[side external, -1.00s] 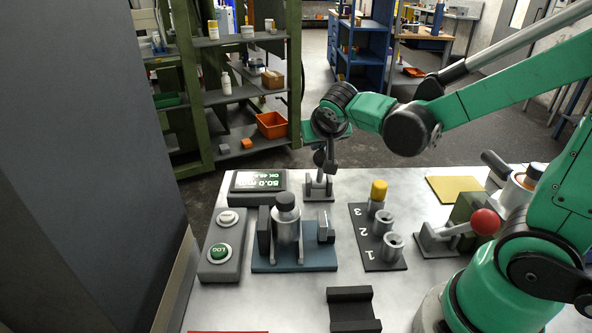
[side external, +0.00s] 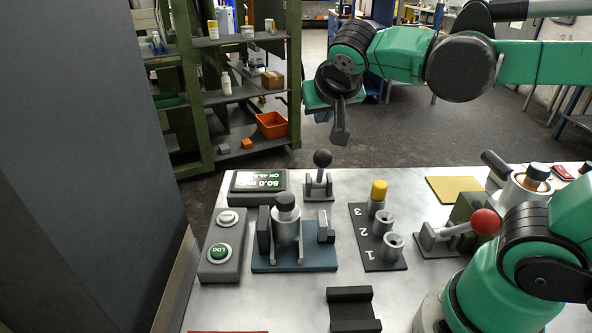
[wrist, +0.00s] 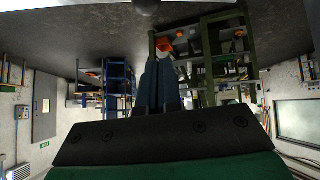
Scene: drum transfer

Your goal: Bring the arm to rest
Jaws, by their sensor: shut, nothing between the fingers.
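My green arm with black joints reaches across the upper right of the side view, above the metal table (side external: 440,310). My gripper (side external: 340,137) hangs from the black wrist over the table's back edge, pointing down. Its fingers are together with nothing between them. In the wrist view the gripper (wrist: 160,82) shows as two dark fingers side by side. A small lever with a black ball knob (side external: 322,159) stands upright at the back of the table, below my gripper and apart from it.
A grey cylinder (side external: 287,228) sits in a blue-based fixture (side external: 295,262). A numbered rack (side external: 385,257) has a yellow-capped piece (side external: 378,192) at 3. A button box (side external: 220,248), a lit display (side external: 257,181) and a red-knobbed lever (side external: 485,222) stand around. Shelves (side external: 240,95) are behind.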

